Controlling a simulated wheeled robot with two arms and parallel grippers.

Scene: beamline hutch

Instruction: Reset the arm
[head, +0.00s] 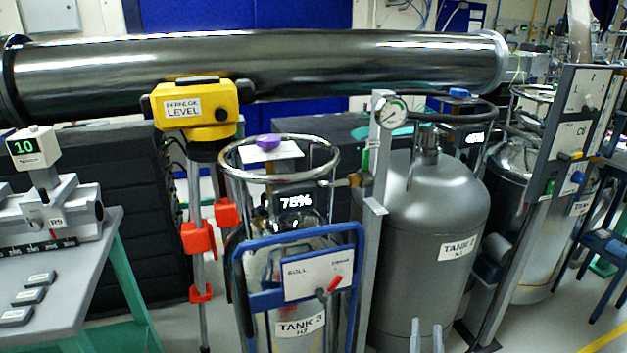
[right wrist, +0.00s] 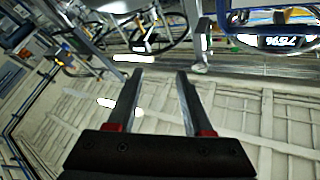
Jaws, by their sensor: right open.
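My right gripper (head: 427,323) shows only as two grey fingertips at the bottom edge of the head view, in front of the lower part of the grey tank labelled TANK 2 (head: 425,230). In the right wrist view the same gripper (right wrist: 159,76) has its two fingers apart, with nothing between them. Whether the fingertips touch the tank cannot be told. My left gripper and arm are not in the head view.
A long dark metal pipe (head: 260,68) crosses the top. A yellow level (head: 194,104) stands on a tripod. Left of the gripper are TANK 3 (head: 300,326) and its blue-framed panel (head: 318,277). A bench (head: 75,290) is at left, a post panel (head: 572,120) at right.

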